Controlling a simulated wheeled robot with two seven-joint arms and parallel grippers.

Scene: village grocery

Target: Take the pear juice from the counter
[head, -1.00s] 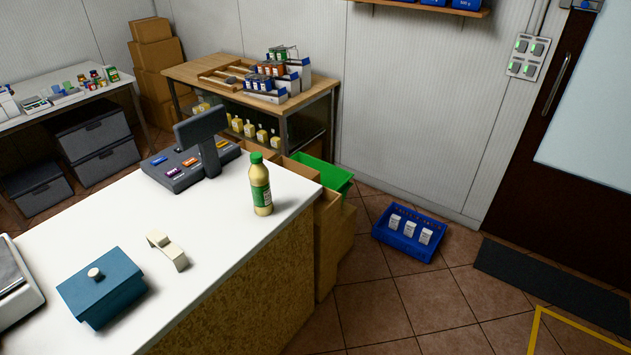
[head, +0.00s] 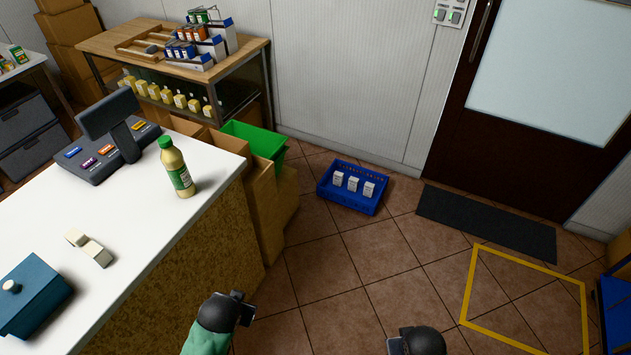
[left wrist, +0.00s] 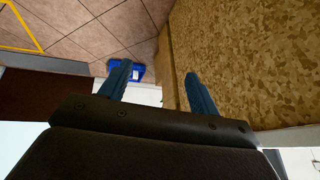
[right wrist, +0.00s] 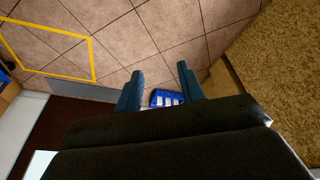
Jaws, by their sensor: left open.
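The pear juice is a pale yellow bottle (head: 177,168) with a green cap and green label. It stands upright on the white counter (head: 130,215), near its right edge. My left gripper (left wrist: 156,72) shows in the left wrist view with its two blue fingers apart and nothing between them, beside the speckled counter front. My right gripper (right wrist: 160,70) shows in the right wrist view, fingers apart and empty, over the floor.
On the counter are a cash register (head: 107,140), a cream-coloured block (head: 88,248) and a blue lidded box (head: 30,295). Cardboard boxes (head: 268,205) and a green crate (head: 254,138) stand beside the counter. A blue crate (head: 352,188) is on the floor.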

